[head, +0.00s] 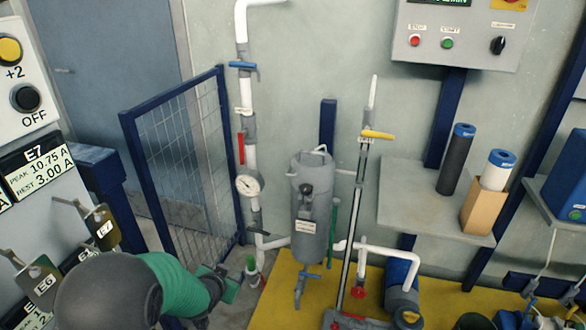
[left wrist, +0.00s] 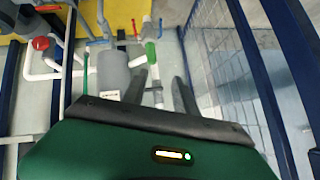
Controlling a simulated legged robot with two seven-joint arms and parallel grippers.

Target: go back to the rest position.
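My left arm comes in at the bottom left of the head view, with a dark rounded link and a green ribbed sleeve. My left gripper (head: 222,282) is at its end, over the floor in front of the blue mesh fence. In the left wrist view my left gripper (left wrist: 158,80) shows two dark fingers standing apart, with nothing held between them. Behind the fingers are the grey tank and the pipes, apart from them as far as I can tell. My right gripper is in neither view.
A panel with an E7 display (head: 38,172) and hanging tags stands close on the left. The blue mesh fence (head: 180,165) is behind my arm. A grey tank (head: 312,205), white pipes and a yellow platform (head: 285,300) lie right of it. A shelf (head: 420,210) holds two cylinders.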

